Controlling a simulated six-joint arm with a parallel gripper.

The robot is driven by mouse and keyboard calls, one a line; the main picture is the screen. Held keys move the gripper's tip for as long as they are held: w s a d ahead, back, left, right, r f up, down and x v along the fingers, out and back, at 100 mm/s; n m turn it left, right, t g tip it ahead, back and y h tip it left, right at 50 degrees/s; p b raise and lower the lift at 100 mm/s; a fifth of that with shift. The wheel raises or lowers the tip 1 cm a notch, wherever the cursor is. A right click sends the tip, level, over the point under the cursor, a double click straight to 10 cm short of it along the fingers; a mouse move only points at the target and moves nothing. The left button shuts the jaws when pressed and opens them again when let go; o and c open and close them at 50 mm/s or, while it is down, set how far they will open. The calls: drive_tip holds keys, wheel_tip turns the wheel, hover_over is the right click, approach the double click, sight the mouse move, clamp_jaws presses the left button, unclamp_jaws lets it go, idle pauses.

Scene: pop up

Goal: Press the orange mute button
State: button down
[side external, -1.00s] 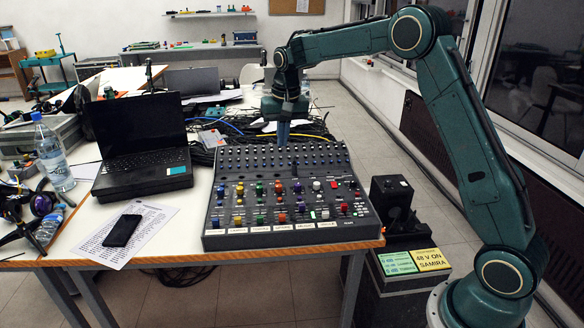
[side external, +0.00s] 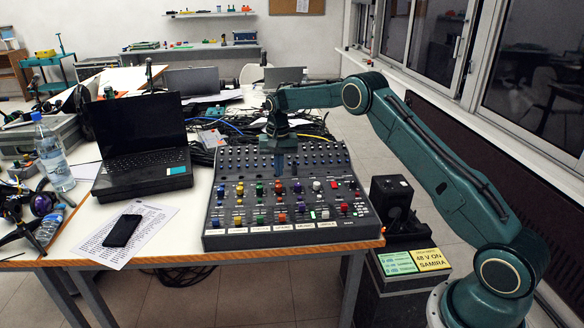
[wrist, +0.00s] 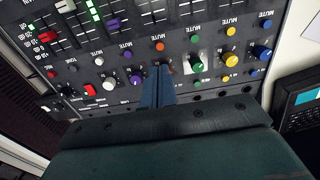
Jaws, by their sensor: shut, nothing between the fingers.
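The orange mute button (wrist: 160,46) is a small round button in the row of coloured buttons beside the MUTE labels on the mixing console. In the wrist view it lies just beyond the tips of my gripper (wrist: 160,68), with a gap visible between them. An orange knob (wrist: 169,66) is partly hidden by the fingers. In the side view my gripper (side external: 279,177) is shut and empty, pointing down over the rear knobs of the console (side external: 225,225). The side view is too small to show the button clearly or any contact.
Green (wrist: 195,39) and purple (wrist: 128,55) buttons flank the orange one. Taller knobs stand close to the fingers. A laptop (side external: 140,155) is left of the console, cables (side external: 310,130) lie behind it, and a phone (side external: 122,230) rests on paper at the front left.

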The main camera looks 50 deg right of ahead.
sight(280, 199)
drive_tip(key=shift+f, duration=0.1)
drive_tip(key=shift+f, duration=3.95)
drive_tip(key=shift+f, duration=0.2)
drive_tip(key=shift+f, duration=0.55)
drive_tip(key=shift+r, duration=0.35)
wheel_tip(280, 199, up, 9)
drive_tip(key=shift+f, duration=0.15)
drive_tip(key=shift+r, duration=0.2)
